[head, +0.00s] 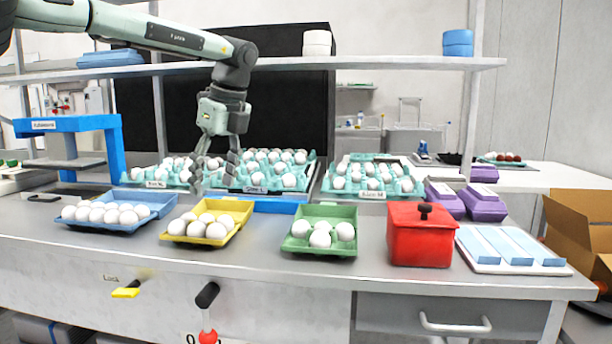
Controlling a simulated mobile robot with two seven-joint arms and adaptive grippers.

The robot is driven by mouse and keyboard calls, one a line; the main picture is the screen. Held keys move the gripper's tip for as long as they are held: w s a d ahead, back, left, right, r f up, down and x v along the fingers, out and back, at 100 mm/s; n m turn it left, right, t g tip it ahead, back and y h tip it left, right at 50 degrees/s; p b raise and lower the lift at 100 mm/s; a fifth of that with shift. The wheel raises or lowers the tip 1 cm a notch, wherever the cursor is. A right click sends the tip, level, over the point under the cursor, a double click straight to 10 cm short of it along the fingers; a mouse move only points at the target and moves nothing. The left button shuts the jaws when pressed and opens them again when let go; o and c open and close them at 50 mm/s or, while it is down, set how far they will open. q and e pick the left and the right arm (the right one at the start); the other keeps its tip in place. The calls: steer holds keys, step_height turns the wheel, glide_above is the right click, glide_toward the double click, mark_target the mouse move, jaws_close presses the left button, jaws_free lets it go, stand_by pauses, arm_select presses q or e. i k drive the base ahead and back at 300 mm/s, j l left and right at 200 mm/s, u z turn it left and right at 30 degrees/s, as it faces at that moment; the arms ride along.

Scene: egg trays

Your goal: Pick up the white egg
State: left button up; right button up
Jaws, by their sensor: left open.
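White eggs lie in several trays on the grey bench. A blue tray (160,201) at the left holds several white eggs (112,215). A yellow tray (233,208) in the middle holds several white eggs (217,230). A green tray (318,249) right of it holds several white eggs (345,231). Teal trays behind hold many more white eggs (258,179). My left gripper (213,180) points down, open and empty, above the bench near the teal trays and behind the yellow tray. Which white egg is meant cannot be told. My right gripper is not in view.
A red lidded box (421,240) stands right of the green tray. A white board with light blue bars (510,247) lies at the right. Purple cartons (484,204) stand behind it. A shelf (390,63) spans above the bench. A blue stand (114,150) is at the left.

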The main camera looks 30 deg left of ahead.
mark_target(288, 181)
steer(key=i, duration=1.15)
